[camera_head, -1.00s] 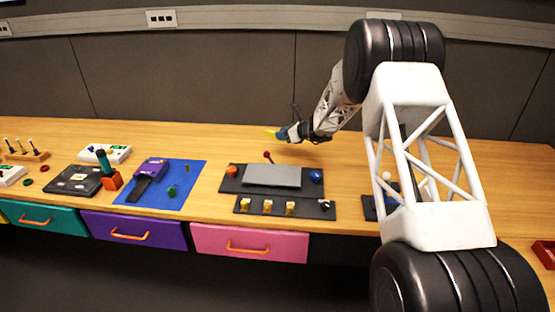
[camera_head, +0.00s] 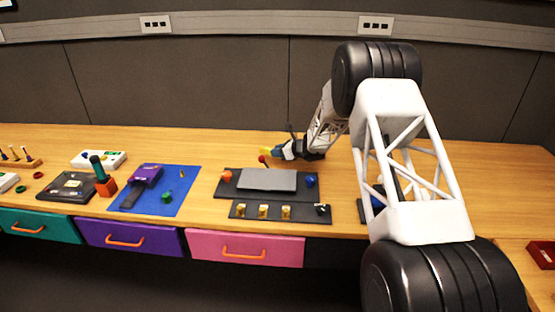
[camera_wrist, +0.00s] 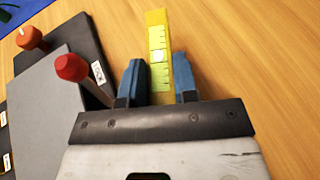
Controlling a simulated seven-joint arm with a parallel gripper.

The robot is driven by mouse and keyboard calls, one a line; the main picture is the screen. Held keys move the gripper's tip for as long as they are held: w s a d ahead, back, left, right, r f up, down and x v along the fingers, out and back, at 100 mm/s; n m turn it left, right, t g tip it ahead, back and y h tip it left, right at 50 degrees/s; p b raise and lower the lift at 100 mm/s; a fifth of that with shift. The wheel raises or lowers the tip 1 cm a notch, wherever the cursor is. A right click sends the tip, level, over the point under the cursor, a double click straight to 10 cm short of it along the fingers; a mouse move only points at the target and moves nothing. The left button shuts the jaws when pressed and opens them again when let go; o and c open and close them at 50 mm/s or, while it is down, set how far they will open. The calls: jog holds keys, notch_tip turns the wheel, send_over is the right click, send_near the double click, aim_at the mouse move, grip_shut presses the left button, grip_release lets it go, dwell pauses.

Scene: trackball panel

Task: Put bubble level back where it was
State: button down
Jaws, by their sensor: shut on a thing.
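The bubble level is a yellow bar with a ruled scale; in the wrist view (camera_wrist: 157,40) it stands out between the two blue fingers. My gripper (camera_wrist: 160,80) is shut on it. In the head view my gripper (camera_head: 280,151) is over the wooden table, just behind the grey panel, and the yellow tip of the level (camera_head: 267,151) shows at its left. I cannot tell whether the level touches the table.
A panel with a grey plate (camera_head: 268,180) has a red-knobbed lever (camera_head: 263,159), close to my fingers in the wrist view, plus an orange knob (camera_head: 226,176) and a blue ball (camera_head: 310,180). A blue mat (camera_head: 182,196) lies left. The table behind the panel is mostly clear.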

jog(key=shift+f, duration=1.85)
jog(key=shift+f, duration=0.15)
jog(key=c, duration=0.9)
grip_release()
jog(key=shift+s+d+r, duration=0.1)
jog(key=shift+d+r, duration=0.25)
jog(key=shift+d, duration=0.15)
jog(key=v, duration=1.1)
jog(key=shift+s+f, duration=0.1)
